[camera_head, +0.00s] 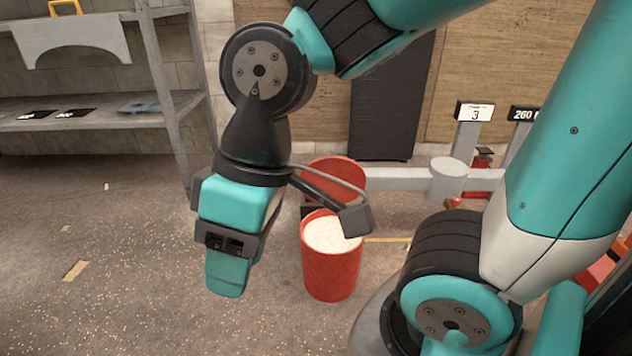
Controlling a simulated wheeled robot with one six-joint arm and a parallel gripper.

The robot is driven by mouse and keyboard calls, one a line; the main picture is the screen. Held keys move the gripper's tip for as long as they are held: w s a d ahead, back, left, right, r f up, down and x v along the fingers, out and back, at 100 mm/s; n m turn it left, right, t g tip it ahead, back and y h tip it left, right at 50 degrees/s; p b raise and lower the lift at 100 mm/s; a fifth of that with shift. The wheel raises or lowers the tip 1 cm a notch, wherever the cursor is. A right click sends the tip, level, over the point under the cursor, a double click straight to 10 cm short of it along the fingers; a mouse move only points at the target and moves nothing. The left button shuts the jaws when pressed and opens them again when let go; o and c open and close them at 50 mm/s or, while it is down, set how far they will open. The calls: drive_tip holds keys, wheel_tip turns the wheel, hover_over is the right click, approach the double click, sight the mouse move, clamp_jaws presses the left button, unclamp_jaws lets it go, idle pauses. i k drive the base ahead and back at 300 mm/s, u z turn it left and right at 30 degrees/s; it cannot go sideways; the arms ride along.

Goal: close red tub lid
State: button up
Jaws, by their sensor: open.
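The red tub (331,274) stands upright on the floor near the middle of the view. It is filled with a pale, whitish material. Its red lid (338,176) is raised open behind the tub, tilted up from the far rim. My gripper (228,276) hangs to the left of the tub, pointing down, and appears apart from it. It is open, with nothing seen in it. A dark part on my wrist hides a piece of the tub's right rim and some of the lid.
A grey metal shelf (85,139) stands at the back left. A dark panel (392,95) leans on the back wall. A grey bar structure (405,180) with number signs (475,111) runs behind the tub to the right. The speckled floor (130,280) at the left is mostly clear.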

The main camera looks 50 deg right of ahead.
sight(348, 170)
drive_tip(key=u, duration=0.05)
drive_tip(key=i, duration=3.5)
drive_tip(key=z, duration=4.15)
